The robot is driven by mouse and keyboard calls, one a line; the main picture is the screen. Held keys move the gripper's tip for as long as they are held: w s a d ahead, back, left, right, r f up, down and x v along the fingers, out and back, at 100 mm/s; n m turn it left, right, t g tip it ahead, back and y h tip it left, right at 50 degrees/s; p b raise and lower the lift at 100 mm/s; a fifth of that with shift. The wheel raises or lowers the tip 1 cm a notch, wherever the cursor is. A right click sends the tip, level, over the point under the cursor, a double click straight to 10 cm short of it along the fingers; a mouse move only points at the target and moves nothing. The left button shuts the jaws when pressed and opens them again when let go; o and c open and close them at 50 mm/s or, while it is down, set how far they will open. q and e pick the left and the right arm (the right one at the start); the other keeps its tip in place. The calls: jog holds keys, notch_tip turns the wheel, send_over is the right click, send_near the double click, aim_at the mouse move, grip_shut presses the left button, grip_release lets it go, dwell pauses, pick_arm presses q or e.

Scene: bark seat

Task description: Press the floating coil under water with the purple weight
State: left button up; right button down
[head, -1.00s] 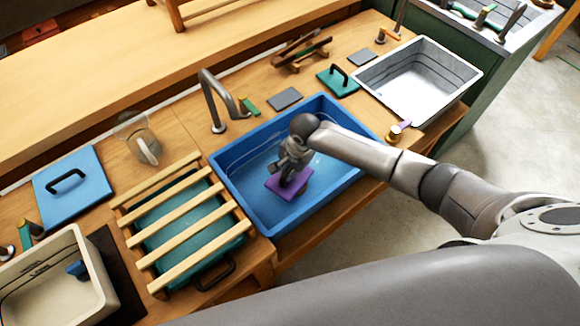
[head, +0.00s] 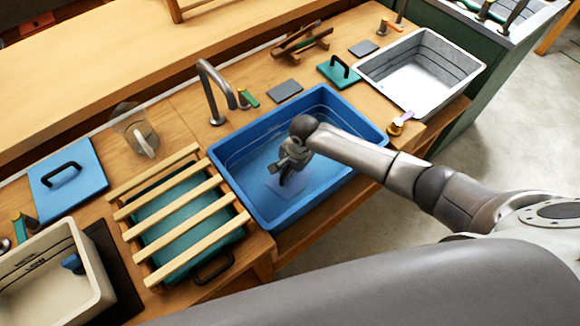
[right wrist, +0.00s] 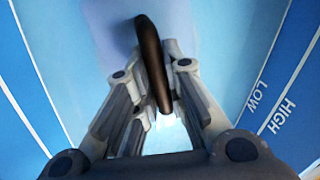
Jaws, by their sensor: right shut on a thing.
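The blue basin (head: 225,183) holds water and stands mid-bench. My right gripper (head: 286,177) reaches down into it and is shut on the black handle of the purple weight (head: 271,186). The weight's flat plate looks pale and bluish, seen through the water. In the right wrist view the dark handle (right wrist: 150,60) stands between the fingers (right wrist: 160,95), with the pale violet plate (right wrist: 105,30) beyond. The coil cannot be made out in either view; the weight and gripper may hide it. My left gripper is not in view.
A grey-white tub (head: 446,88) is at the right. LOW and HIGH marks (right wrist: 270,115) show on the basin wall.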

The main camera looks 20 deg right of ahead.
jog(key=c, duration=1.4)
grip_release()
jog(key=shift+o, duration=0.3)
jog(key=o, duration=0.4)
notch_tip(320, 180, up, 17)
jog(key=p, duration=1.9)
jog(key=shift+s, duration=0.1)
